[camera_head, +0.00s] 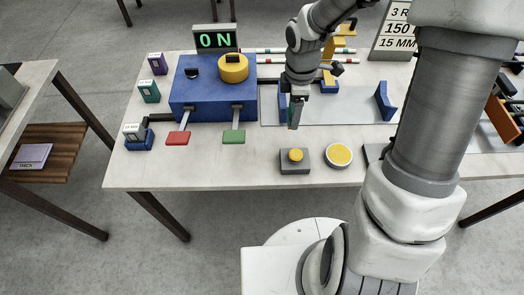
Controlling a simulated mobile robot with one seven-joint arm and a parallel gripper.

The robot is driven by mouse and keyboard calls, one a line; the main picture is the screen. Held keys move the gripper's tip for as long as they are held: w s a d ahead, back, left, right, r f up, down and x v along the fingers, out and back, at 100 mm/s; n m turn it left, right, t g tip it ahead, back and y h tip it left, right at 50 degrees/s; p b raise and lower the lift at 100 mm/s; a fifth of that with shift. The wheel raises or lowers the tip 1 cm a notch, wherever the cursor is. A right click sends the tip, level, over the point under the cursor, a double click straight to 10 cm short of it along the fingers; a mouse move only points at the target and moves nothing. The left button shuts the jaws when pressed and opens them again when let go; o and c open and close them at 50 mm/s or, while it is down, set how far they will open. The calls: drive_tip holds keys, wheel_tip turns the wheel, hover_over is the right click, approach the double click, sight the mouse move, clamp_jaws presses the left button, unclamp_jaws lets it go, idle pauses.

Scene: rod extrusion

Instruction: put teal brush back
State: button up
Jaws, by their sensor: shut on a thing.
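My gripper (294,119) points down over the table, just right of the blue machine (200,96). It is shut on a narrow thing, with a small teal sliver (291,116) showing at the fingers. This looks like the teal brush, but its shape is mostly hidden by the fingers. A teal box (149,92) with a white label stands at the left table edge, between a purple box (158,64) and a blue box (138,137). I cannot read the labels.
A grey plate with blue end brackets (385,101) lies behind and right of my gripper. Red (177,138) and green (234,137) pads lie before the machine. A yellow button (295,155) and a yellow disc (339,155) sit near the front. The display (215,39) reads ON.

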drive_tip(key=s+a+f, duration=0.1)
drive_tip(key=a, duration=0.1)
drive_tip(key=s+a+f+b, duration=0.1)
drive_tip(key=s+a+f, duration=0.1)
drive_tip(key=a, duration=0.1)
drive_tip(key=s+a+f+b, duration=0.1)
drive_tip(key=a+f, duration=0.1)
drive_tip(key=shift+s+a+f, duration=0.25)
drive_tip(key=shift+s+a, duration=0.05)
drive_tip(key=shift+s, duration=0.05)
drive_tip(key=shift+f+b, duration=0.65)
drive_tip(key=shift+f, duration=1.3)
drive_tip(key=shift+f, duration=0.1)
drive_tip(key=shift+f, duration=0.15)
drive_tip(key=o, duration=1.5)
drive_tip(key=shift+o, duration=0.2)
